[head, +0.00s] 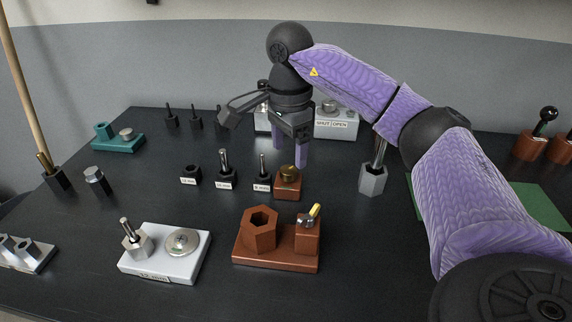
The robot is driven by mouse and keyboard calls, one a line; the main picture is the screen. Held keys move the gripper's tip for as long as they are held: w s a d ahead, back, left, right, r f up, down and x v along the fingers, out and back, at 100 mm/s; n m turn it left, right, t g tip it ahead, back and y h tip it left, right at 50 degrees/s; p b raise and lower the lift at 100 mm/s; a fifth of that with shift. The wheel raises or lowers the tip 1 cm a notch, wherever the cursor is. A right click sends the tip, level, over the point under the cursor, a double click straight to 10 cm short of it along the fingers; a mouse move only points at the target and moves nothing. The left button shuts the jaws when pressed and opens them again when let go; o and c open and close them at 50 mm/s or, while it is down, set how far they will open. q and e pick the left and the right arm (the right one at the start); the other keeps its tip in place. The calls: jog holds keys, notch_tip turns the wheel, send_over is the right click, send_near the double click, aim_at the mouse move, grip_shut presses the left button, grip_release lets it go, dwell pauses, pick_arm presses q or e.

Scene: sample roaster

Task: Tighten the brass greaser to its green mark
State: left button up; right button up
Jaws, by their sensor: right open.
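The brass greaser (289,172) looks like a round brass cap on top of a small reddish-brown block (287,188), in the middle of the table. I cannot make out its green mark from here. My right gripper (290,157) points down with its two purple fingers apart. Its fingertips are just above and behind the brass cap, and nothing shows between them. I cannot tell whether a finger touches the cap. My left gripper is not in view.
A brown fixture (276,262) with a hexagonal cup and yellow-tipped lever is in front. A grey hexagonal stand (372,180) is at right. A white plate (164,265) lies front left.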

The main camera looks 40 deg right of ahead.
aim_at(288, 170)
notch_tip(288, 170, down, 5)
jog(key=shift+r+b, duration=0.1)
jog(key=shift+b, duration=0.65)
grip_shut()
